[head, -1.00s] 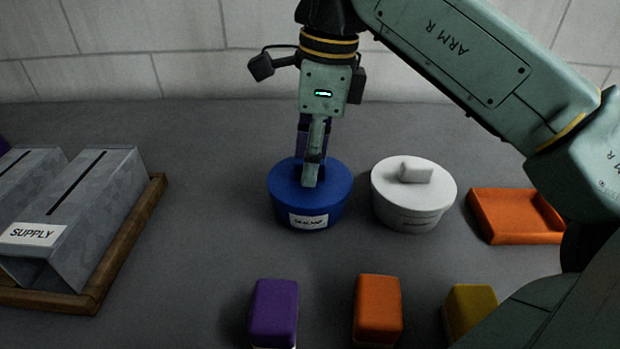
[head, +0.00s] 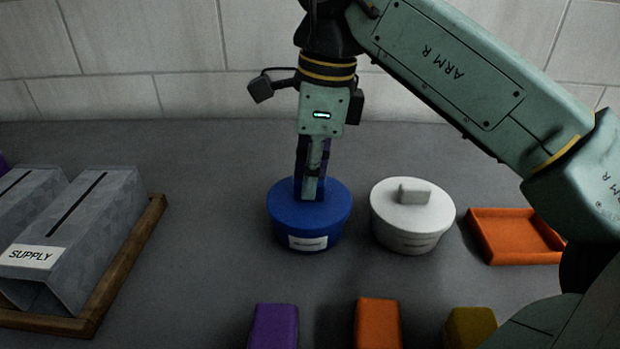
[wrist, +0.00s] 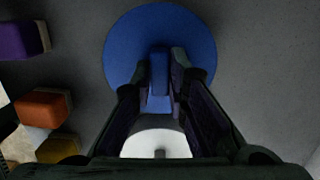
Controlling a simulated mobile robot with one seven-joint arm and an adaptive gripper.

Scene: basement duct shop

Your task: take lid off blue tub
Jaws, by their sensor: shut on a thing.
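The blue tub (head: 290,237) stands upright on the grey table, with a white label on its front. Its round blue lid (head: 285,203) sits on top, and the lid also fills the top of the wrist view (wrist: 125,50). My gripper (head: 312,195) points straight down over the lid's middle. In the wrist view its fingers (wrist: 168,75) are shut on the lid's raised blue handle (wrist: 159,72). The fingers hide most of the handle in the head view. I see no clear gap between lid and tub.
A white lidded tub (head: 410,225) stands close on the right. An orange tray (head: 515,238) lies beyond it. Purple (head: 274,328), orange (head: 377,325) and yellow (head: 470,328) blocks line the front. Grey supply bins (head: 85,235) stand in a wooden tray (head: 125,265) at left. The table behind the tubs is clear.

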